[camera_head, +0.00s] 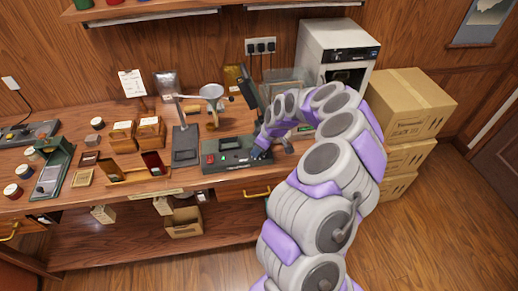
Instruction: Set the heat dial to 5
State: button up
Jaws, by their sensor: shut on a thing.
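A dark grey control unit (212,167) sits at the front edge of the wooden bench, with a green and a red button on its left and a dark panel in its middle. A raised dark plate stands behind its right end. My arm reaches in from the lower right. My gripper (259,153) is at the right end of the unit's top, shut on what appears to be the heat dial. The gripper covers the dial, so its pointer and numbers cannot be read.
A grey press-like device (186,145) and a funnel on a stand (211,93) are left of and behind the unit. Wooden boxes (122,136) stand further left. A white machine (335,45) and stacked cartons (408,105) are at the right.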

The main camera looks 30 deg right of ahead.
jog(key=o, duration=1)
jog(key=p+v, duration=0.2)
jog(key=v, duration=1.5)
jog(key=shift+d+r, duration=0.1)
